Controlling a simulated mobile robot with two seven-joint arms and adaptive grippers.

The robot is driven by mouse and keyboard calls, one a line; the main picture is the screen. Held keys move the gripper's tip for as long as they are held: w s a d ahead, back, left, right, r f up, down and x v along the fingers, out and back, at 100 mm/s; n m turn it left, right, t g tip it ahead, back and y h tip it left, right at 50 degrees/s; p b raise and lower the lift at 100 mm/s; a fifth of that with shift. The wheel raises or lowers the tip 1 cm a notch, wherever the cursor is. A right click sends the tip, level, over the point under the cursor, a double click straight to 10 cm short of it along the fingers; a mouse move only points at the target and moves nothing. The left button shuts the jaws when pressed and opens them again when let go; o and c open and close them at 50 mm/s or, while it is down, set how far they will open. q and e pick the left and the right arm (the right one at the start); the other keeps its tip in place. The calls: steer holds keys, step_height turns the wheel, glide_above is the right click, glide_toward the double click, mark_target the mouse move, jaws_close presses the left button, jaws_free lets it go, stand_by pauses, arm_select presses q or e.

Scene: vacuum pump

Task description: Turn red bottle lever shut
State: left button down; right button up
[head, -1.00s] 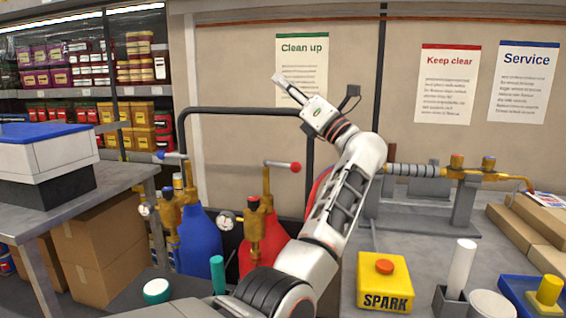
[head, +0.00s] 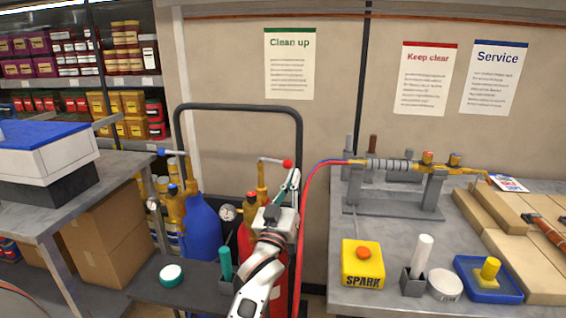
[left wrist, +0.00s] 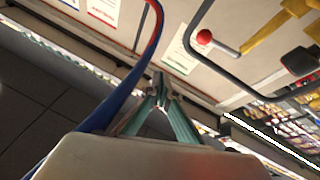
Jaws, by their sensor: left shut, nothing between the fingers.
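The red bottle (head: 246,240) stands behind my left arm, which hides much of it. Its brass valve (head: 262,182) carries a lever (head: 272,161) with a red knob that extends to the right. In the left wrist view the red-knobbed lever (left wrist: 222,44) is at the upper right, beside the fingers, with clear space between. My left gripper (head: 294,177) is shut and empty, its fingertips just below and right of the red knob in the head view. The shut fingertips also show in the left wrist view (left wrist: 159,82). My right gripper is not in view.
A blue bottle (head: 202,228) with a blue-knobbed lever stands left of the red one. A black pipe frame (head: 240,109) rises behind both. A red-and-blue hose (head: 309,200) hangs close to the right of my gripper. The workbench (head: 390,240) is at the right.

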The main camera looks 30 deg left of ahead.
mark_target(287, 167)
arm_select(q)
steer(key=s+a+f+m+g+y+p, duration=0.1)
steer(key=s+a+f+m+g, duration=0.1)
steer(key=s+a+f+g, duration=0.3)
steer(key=w, duration=0.4)
steer(key=w+a+t, duration=0.1)
steer(key=w, duration=0.4)
steer(key=w+a+r+t+p, duration=0.1)
steer(key=w, duration=0.4)
steer(key=shift+w+r, duration=0.1)
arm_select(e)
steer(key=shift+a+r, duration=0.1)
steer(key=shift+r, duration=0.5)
arm_select(q)
steer(key=w+b, duration=0.2)
steer(key=w, duration=0.1)
steer(key=shift+w+d, duration=0.1)
steer(key=shift+d, duration=0.25)
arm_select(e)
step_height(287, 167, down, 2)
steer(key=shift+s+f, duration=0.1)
